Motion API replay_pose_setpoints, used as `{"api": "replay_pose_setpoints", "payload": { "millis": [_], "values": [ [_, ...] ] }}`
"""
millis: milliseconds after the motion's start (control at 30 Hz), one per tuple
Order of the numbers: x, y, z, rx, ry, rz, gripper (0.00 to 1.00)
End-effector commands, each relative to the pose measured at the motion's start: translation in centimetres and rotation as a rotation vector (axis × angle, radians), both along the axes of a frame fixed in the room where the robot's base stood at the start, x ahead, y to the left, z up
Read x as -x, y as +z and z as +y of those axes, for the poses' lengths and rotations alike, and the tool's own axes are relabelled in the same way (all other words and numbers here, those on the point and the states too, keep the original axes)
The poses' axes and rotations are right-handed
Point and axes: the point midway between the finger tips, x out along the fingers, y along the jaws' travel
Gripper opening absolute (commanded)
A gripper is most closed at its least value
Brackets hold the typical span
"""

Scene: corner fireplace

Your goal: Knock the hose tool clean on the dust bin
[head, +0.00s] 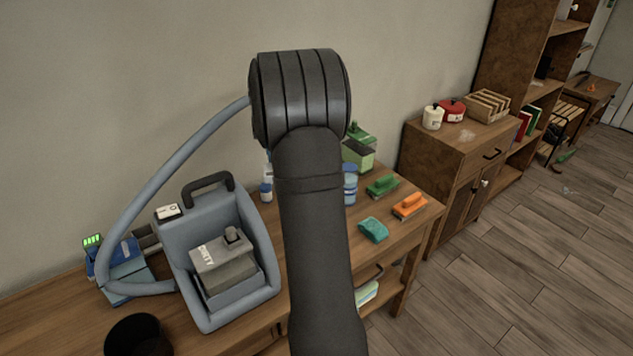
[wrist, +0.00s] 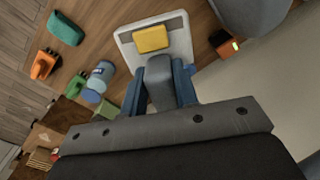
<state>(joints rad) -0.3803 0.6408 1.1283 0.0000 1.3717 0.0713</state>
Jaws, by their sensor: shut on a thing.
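My gripper (wrist: 160,85) shows in the wrist view with its blue fingers shut on the grey neck of the hose tool (wrist: 158,72). A pale square head with a yellow pad (wrist: 151,38) shows just beyond the neck. In the head view my arm hides the gripper and tool; the grey-blue hose (head: 172,163) rises from the table and passes behind the arm. A dark round open container (head: 138,336), which looks like the dust bin, stands at the table's lower left. Beside it is a grey-blue machine (head: 205,318) holding a grey labelled tank (head: 222,268).
The table (head: 52,312) carries a blue unit with green lights (head: 122,258), a teal sponge (head: 373,230), green (head: 382,187) and orange brushes (head: 409,206), and bottles. A wooden cabinet (head: 437,165) stands right. Bare wood shows around the dark container.

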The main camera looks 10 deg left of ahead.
Motion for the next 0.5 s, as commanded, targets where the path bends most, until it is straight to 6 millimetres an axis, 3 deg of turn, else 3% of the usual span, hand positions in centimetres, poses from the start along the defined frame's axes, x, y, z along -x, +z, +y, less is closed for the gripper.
{"api": "replay_pose_setpoints", "payload": {
  "millis": [100,367,500],
  "values": [
    [1.4,3.3,4.1,-0.002,0.056,-0.004,0.00],
    [6.4,7.4,12.8,-0.002,0.156,-0.003,0.00],
    [10.2,9.8,17.5,-0.002,0.217,-0.003,0.00]
  ]
}}
